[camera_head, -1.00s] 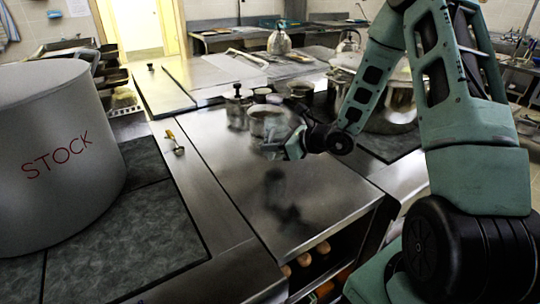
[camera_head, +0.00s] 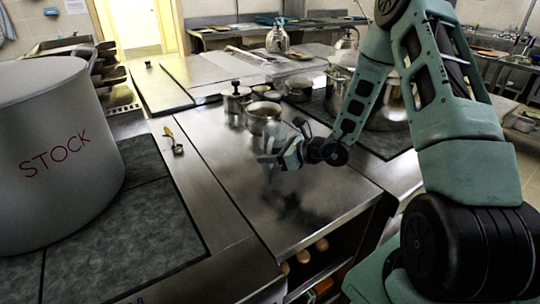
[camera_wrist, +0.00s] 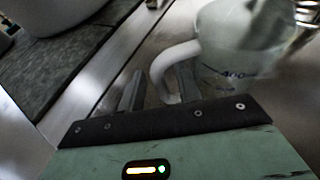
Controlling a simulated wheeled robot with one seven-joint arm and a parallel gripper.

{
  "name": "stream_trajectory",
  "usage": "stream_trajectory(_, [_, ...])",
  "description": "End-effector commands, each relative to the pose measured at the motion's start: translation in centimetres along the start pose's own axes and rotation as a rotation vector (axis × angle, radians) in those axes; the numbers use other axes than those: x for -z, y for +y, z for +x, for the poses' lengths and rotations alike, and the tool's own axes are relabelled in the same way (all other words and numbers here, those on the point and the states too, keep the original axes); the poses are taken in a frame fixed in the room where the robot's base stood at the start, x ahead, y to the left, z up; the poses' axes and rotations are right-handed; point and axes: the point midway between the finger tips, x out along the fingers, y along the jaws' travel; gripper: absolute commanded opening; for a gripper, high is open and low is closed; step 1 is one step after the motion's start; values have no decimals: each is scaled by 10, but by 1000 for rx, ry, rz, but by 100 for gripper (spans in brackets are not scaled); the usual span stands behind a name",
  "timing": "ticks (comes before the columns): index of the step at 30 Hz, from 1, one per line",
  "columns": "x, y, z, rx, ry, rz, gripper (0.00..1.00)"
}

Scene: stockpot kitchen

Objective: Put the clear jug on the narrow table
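The clear jug (camera_wrist: 235,45) is pale and see-through, with blurred markings and a thick handle (camera_wrist: 160,72). In the wrist view the handle lies between the two fingers of my gripper (camera_wrist: 162,88), which look closed on it. In the head view my gripper (camera_head: 280,157) holds the jug (camera_head: 267,158) above the steel counter, with dark reflections below. The jug is faint there and partly hidden by the gripper. I cannot tell which surface is the narrow table.
A large STOCK pot (camera_head: 55,150) stands at the left on a dark hob. A ladle-like utensil (camera_head: 175,143) lies near it. A steel pot (camera_head: 263,115) and a lidded pot (camera_head: 235,100) stand just behind the jug. The counter's front (camera_head: 310,215) is clear.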

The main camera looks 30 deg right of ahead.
Motion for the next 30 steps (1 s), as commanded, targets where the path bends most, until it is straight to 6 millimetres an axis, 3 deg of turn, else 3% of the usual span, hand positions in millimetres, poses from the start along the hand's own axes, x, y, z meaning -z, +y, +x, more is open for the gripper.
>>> stream_trajectory(7, [-3, -1, -5, 2, 0, 0, 34])
stream_trajectory(21, [-2, -1, -97, 5, 0, -1, 34])
stream_trajectory(27, [-3, 0, -118, 1, 1, -1, 34])
stream_trajectory(30, [-10, 13, -115, -49, 4, -39, 34])
